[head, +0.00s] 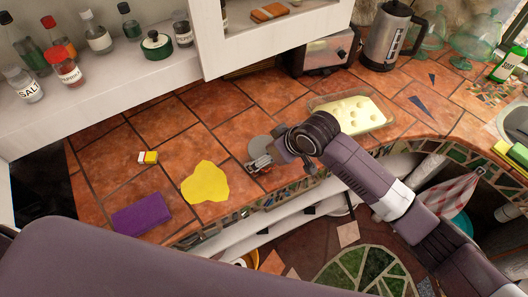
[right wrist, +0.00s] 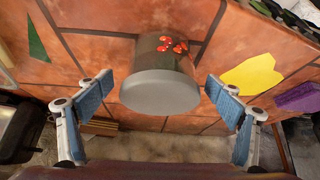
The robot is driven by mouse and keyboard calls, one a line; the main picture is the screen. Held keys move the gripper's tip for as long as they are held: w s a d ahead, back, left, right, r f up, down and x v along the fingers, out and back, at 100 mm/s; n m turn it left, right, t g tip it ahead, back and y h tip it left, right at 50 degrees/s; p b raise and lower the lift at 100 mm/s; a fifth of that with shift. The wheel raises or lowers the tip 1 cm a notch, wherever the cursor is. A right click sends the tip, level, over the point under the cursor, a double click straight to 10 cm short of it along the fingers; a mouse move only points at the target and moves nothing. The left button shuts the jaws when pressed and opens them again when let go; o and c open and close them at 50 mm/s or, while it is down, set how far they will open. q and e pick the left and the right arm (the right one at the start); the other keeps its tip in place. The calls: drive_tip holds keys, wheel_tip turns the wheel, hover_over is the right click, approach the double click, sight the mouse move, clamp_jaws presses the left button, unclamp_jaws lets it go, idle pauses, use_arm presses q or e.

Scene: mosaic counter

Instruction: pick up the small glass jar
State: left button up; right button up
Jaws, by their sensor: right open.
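The small glass jar (right wrist: 160,82) has a grey lid and red marks on its side. In the right wrist view it stands on the tiles between the two blue-padded fingers of my right gripper (right wrist: 158,98), with a gap on each side. The right gripper is open and empty. In the head view the jar shows as a grey round shape (head: 261,147), partly hidden behind my right gripper (head: 268,160) near the counter's front edge. My left gripper is not in view.
A glass dish with yellow contents (head: 352,112) is at right. A toaster (head: 323,55) and kettle (head: 391,37) stand behind. Bottles stand on the shelf (head: 110,80).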

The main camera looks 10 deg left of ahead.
drive_tip(key=shift+x, duration=0.9)
drive_tip(key=c, duration=1.4)
drive_tip(key=shift+c, duration=0.5)
drive_tip(key=shift+r, duration=0.15)
